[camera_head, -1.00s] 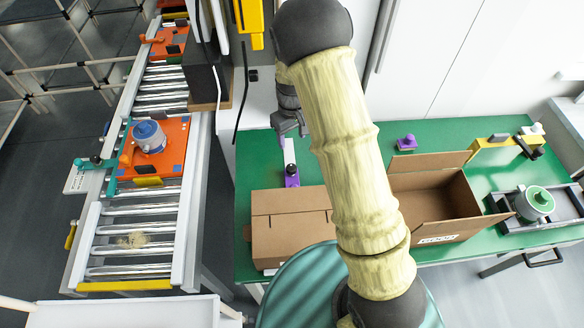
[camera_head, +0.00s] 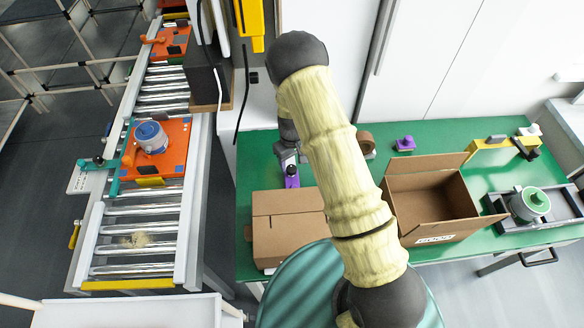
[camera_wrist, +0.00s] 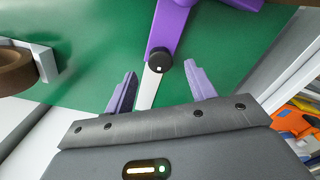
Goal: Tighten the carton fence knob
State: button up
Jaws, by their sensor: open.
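The black round knob (camera_wrist: 159,63) with a small white mark sits on a purple bracket (camera_wrist: 171,25) in the wrist view, at the end of a pale metal strip. In the head view the purple bracket (camera_head: 292,180) shows behind the closed carton, its knob not clear there. My gripper (camera_wrist: 161,72) is open with purple-grey fingers on either side of the knob in the picture. No contact between fingers and knob is visible. In the head view my gripper (camera_head: 288,158) is right at the bracket, partly behind my arm.
A closed carton (camera_head: 285,235) and an open carton (camera_head: 432,200) stand on the green table (camera_head: 235,205). A brown tape roll (camera_wrist: 15,73) lies beside the fence. A purple block (camera_head: 405,144) stands further back. A roller conveyor (camera_head: 135,225) runs at left.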

aim_at(292, 169)
jog(key=shift+f+p, duration=0.55)
jog(key=shift+f, duration=2.45)
jog(key=c, duration=1)
